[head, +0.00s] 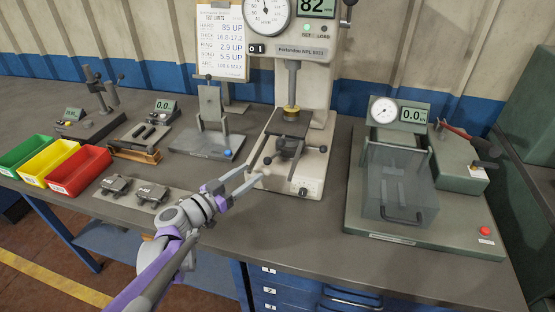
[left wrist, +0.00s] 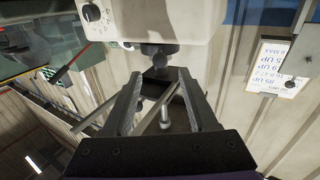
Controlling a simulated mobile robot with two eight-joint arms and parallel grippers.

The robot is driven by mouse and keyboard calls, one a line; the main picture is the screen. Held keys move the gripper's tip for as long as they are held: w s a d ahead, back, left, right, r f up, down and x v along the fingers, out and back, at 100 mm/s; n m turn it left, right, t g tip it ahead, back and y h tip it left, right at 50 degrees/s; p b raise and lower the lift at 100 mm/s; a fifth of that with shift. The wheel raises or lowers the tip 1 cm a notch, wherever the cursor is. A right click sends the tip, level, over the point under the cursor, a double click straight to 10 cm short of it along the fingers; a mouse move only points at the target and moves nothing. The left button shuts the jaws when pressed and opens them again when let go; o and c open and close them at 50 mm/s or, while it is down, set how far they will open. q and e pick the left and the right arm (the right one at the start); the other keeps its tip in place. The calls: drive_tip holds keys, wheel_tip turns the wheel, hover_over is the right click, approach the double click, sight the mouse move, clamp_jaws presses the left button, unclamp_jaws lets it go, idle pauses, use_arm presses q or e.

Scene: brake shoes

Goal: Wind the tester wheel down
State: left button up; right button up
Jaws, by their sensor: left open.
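The tester (head: 320,80) is a tall off-white machine with a round dial (head: 268,14) and a green display reading 82. Its dark spoked wheel (head: 290,150) sits low on the front, below a dark plate (head: 282,128) and a brass-coloured part. My left gripper (head: 254,178) is open and empty, in front of the tester base, left of and below the wheel. In the left wrist view, dark rods and a hub, apparently the wheel (left wrist: 158,90), show between and beyond the two open fingers; contact cannot be told. My right gripper is not in view.
Green, yellow and red bins (head: 80,170) stand at the left. Two small grey parts lie on a tray (head: 130,200) in front. A fixture with a clear guard (head: 400,185) stands on the right. The bench front edge is mostly clear.

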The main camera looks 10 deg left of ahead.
sight(266, 162)
use_arm(q)
drive_tip(key=b+x, duration=0.1)
drive_tip(key=x, duration=0.9)
clamp_jaws()
idle(1.2)
